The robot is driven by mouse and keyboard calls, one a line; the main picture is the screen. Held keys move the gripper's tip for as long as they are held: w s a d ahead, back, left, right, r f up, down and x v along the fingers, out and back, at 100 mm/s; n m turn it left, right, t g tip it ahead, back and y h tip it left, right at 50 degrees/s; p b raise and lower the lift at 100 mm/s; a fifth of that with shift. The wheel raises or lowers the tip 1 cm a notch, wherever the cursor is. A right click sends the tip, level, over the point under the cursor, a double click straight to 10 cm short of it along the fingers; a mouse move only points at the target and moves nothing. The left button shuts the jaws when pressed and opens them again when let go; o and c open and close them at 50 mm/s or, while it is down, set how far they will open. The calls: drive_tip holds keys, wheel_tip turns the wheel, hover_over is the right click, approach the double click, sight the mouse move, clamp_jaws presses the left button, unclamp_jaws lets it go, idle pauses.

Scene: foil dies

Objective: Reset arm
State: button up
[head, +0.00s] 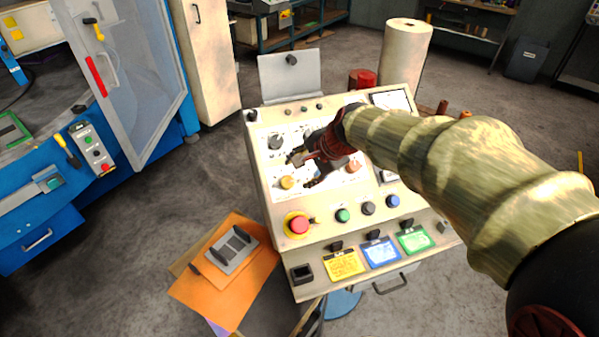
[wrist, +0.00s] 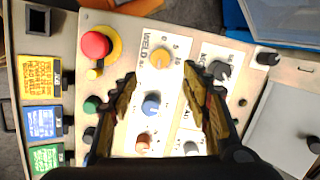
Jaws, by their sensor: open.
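My arm reaches in from the right in the head view, and my gripper (head: 299,171) hangs over the sloped face of a cream control console (head: 258,215). In the wrist view my gripper (wrist: 160,80) is open, its two fingers spread over the panel with nothing held between them. A yellow knob (wrist: 160,61) shows just beyond the fingertips. A blue knob (wrist: 151,104) and an orange knob (wrist: 143,143) show between the fingers. I cannot tell how far above the panel the fingertips are. My gripper and forearm hide part of the panel in the head view.
A red emergency button (head: 299,225) and a row of small knobs line the console's lower face, with yellow, blue and green cards (head: 413,239) below. An orange sheet (head: 217,290) bearing a grey bracket lies left. A blue machine (head: 40,250) stands farther left.

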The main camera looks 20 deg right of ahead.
idle(0.5)
drive_tip(key=s+a+r+n+h+b, duration=0.1)
drive_tip(key=s+a+r+n+h, duration=0.1)
drive_tip(key=s+n, duration=1.2)
drive_tip(key=s, duration=1)
drive_tip(key=shift+r+n+g, duration=0.15)
drive_tip(key=shift+n+g, duration=0.25)
drive_tip(key=shift+a, duration=0.1)
